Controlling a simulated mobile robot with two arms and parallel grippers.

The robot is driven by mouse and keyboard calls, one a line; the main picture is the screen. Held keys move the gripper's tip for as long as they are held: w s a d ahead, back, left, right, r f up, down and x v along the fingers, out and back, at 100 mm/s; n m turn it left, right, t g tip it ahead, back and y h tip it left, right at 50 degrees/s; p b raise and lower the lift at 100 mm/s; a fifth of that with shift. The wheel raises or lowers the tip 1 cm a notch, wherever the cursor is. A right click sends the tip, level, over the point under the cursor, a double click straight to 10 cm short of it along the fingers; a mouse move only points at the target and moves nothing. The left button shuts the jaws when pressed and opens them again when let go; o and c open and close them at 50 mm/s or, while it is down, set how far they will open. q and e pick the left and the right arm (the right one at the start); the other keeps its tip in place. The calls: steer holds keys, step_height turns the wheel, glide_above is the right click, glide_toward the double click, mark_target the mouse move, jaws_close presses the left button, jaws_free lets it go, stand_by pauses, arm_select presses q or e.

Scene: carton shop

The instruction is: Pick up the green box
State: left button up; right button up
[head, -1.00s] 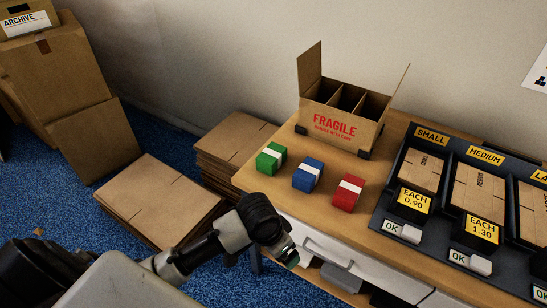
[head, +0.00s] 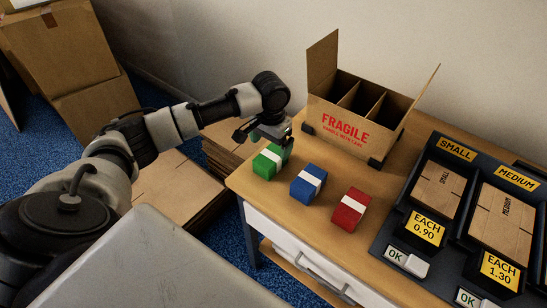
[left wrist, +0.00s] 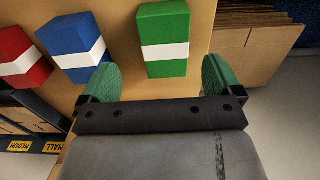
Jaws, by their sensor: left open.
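The green box (head: 268,161) with a white band stands on the wooden table at its left end. It also shows in the left wrist view (left wrist: 164,25), upper centre. My left gripper (head: 264,133) is above the green box in the head view, partly covering its far side. In the left wrist view my left gripper (left wrist: 160,80) is open, its green fingertips apart, with the box ahead between their lines. Nothing is between the fingers that I can see as held. My right gripper is not in view.
A blue box (head: 308,183) and a red box (head: 350,208) stand in a row to the right. An open FRAGILE carton (head: 352,128) with dividers stands behind. A dark tray of priced cartons (head: 399,218) fills the right. Flat cardboard (head: 176,196) lies beyond the table's left edge.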

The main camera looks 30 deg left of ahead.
mark_target(269, 157)
arm_select(q)
step_height(269, 157, down, 3)
steer(key=shift+f, duration=0.15)
steer(key=f, duration=0.5)
steer(key=shift+a+f, duration=0.15)
steer(key=shift+a, duration=0.2)
steer(key=c, duration=1)
steer(key=shift+c, duration=0.2)
